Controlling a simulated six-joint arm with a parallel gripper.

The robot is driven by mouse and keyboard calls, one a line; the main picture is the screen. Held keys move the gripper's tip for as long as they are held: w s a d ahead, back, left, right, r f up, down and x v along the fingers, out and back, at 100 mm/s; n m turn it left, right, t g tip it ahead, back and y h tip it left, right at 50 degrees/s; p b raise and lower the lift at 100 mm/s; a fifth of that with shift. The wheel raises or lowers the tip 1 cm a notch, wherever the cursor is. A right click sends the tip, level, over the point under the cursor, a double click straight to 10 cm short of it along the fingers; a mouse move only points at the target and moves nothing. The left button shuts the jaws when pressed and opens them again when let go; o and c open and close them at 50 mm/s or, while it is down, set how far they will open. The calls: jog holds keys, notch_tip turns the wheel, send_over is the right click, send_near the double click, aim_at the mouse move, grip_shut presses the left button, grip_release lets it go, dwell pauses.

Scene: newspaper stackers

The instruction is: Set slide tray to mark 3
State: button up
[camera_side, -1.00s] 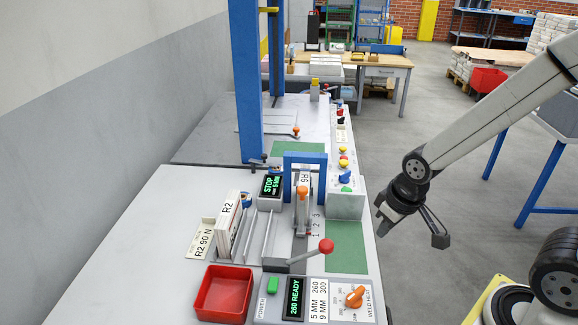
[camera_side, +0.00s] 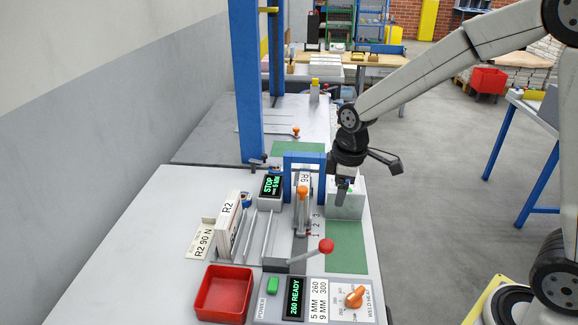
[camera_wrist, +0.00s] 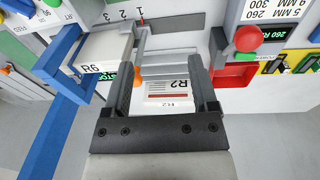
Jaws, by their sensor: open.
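The slide tray (camera_side: 300,222) is a narrow grey slide with an upright orange-tipped handle (camera_side: 302,192), beside the printed marks 1, 2 and 3 (camera_side: 316,225). Its near end lies by mark 1. In the wrist view the marks (camera_wrist: 130,15) are at the top, and the orange tip (camera_wrist: 138,76) shows partly behind the left finger. A white R6 block (camera_wrist: 92,66) sits by the blue gate (camera_side: 305,158). My gripper (camera_side: 343,193) is open and empty, pointing down right of the handle and above the bench. Its fingers (camera_wrist: 160,78) stand apart in the wrist view.
A red-ball lever (camera_side: 326,246) and a control panel (camera_side: 318,300) are nearer the camera. A red bin (camera_side: 224,294) and R2 blocks (camera_side: 229,225) lie left. The green mat (camera_side: 346,245) is clear.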

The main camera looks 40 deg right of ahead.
aim_at(303, 188)
jog(key=w+n, duration=0.2)
jog(key=w, duration=0.1)
jog(key=w+a+r+n, duration=0.1)
jog(key=w+n, duration=0.2)
jog(key=w+r+n+g, duration=0.1)
jog(key=w+n, duration=0.2)
jog(key=shift+w+a+r, duration=0.1)
jog(key=shift+a+r, duration=0.05)
jog(key=shift+r, duration=0.1)
jog(key=shift+w+a+r+n, duration=0.1)
jog(key=shift+w+r+n, duration=0.15)
jog(key=shift+w+n, duration=0.4)
jog(key=shift+f, duration=0.15)
jog(key=shift+f, duration=3.75)
grip_shut()
